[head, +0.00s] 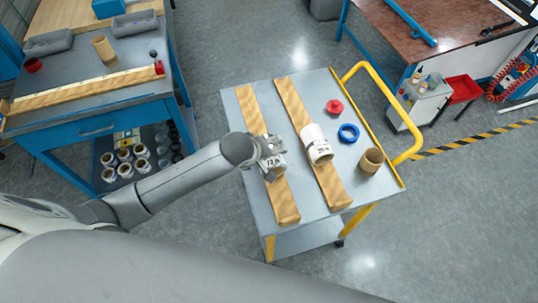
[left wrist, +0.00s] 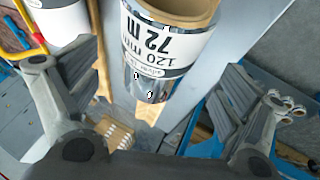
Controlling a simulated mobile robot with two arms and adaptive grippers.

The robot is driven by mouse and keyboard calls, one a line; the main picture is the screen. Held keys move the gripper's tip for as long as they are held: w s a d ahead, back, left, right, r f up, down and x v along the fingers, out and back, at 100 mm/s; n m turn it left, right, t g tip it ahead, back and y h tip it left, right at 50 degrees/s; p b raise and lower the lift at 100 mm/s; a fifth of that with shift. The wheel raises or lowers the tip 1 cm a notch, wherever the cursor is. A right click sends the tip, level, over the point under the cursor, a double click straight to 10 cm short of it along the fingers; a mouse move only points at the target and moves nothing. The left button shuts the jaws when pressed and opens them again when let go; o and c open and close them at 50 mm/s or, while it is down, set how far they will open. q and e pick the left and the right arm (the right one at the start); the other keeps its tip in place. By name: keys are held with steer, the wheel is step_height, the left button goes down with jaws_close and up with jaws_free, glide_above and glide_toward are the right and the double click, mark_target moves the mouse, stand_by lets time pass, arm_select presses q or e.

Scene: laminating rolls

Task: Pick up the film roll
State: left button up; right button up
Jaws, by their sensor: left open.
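A film roll (left wrist: 165,45) with a silvery body, a white label reading "120 mm 72 m" and a brown core lies between the spread fingers of my left gripper (head: 268,151) in the left wrist view. In the head view this roll (head: 275,172) is on the left wooden rail (head: 284,205) of the cart, partly hidden by the gripper. The gripper is open; I cannot tell whether a finger touches the roll. A second, white-labelled roll (head: 316,146) lies on the right rail (head: 328,184), to the right of the gripper. My right gripper is not in view.
The cart top (head: 240,137) also holds a red part (head: 334,107), a blue ring (head: 348,133) and a brown cardboard core (head: 371,161). A yellow handle (head: 414,108) rises at its right. A blue workbench (head: 97,126) stands at left, with several rolls (head: 124,168) underneath.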

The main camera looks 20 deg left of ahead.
arm_select(q)
steer(key=shift+p+x, duration=0.45)
steer(key=shift+x, duration=1.85)
steer(key=shift+f, duration=0.25)
steer(key=c, duration=1.3)
